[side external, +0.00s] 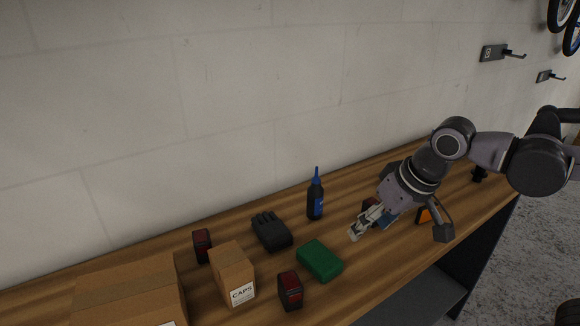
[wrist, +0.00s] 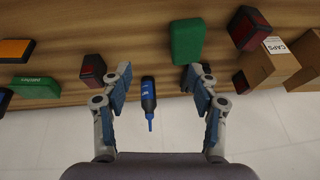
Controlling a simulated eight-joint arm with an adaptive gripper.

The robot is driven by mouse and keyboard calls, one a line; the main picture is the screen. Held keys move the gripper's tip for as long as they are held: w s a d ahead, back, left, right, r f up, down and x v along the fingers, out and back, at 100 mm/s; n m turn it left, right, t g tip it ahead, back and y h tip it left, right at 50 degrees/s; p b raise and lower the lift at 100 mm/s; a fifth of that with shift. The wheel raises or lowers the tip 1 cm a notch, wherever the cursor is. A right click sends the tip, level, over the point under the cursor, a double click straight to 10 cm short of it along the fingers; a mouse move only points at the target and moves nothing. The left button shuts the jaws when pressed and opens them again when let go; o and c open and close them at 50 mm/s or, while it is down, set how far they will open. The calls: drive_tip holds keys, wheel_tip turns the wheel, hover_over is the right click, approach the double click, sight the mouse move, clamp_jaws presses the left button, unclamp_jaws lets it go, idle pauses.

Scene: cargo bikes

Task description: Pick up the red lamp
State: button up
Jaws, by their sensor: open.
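Several look-alike dark red and black lamps stand on the wooden bench. One lamp (side external: 369,204) is partly hidden behind my gripper (side external: 400,231) in the side view; in the wrist view that lamp (wrist: 93,68) is just left of the left finger. A second lamp (side external: 290,291) stands near the front edge, and also shows in the wrist view (wrist: 249,29). A third lamp (side external: 202,245) is by the wall, also in the wrist view (wrist: 241,82). My gripper (wrist: 158,74) is open and empty, its fingers spread above the bench.
A blue-capped black bottle (side external: 316,199), a black glove (side external: 271,231) and a green box (side external: 319,260) stand between the lamps. Cardboard boxes (side external: 233,271) are at the left. An orange item (side external: 424,215) is by my gripper. The wall (side external: 200,110) bounds the back.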

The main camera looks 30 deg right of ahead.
sight(290, 281)
drive_tip(key=a+g, duration=0.1)
drive_tip(key=a, duration=0.4)
drive_tip(key=w+a+r+m+g, duration=0.1)
drive_tip(key=a, duration=0.4)
drive_tip(key=a+g+h, duration=0.1)
drive_tip(key=a, duration=0.5)
drive_tip(key=shift+w+r+m, duration=0.25)
drive_tip(key=shift+r+m, duration=0.05)
drive_tip(key=shift+a+f, duration=0.15)
drive_tip(key=shift+f, duration=0.05)
drive_tip(key=shift+w+f, duration=0.3)
drive_tip(key=shift+f, duration=1.4)
drive_tip(key=shift+w+f, duration=0.35)
drive_tip(key=shift+f, duration=1.4)
drive_tip(key=shift+w+f, duration=0.3)
drive_tip(key=shift+f, duration=1.4)
clamp_jaws()
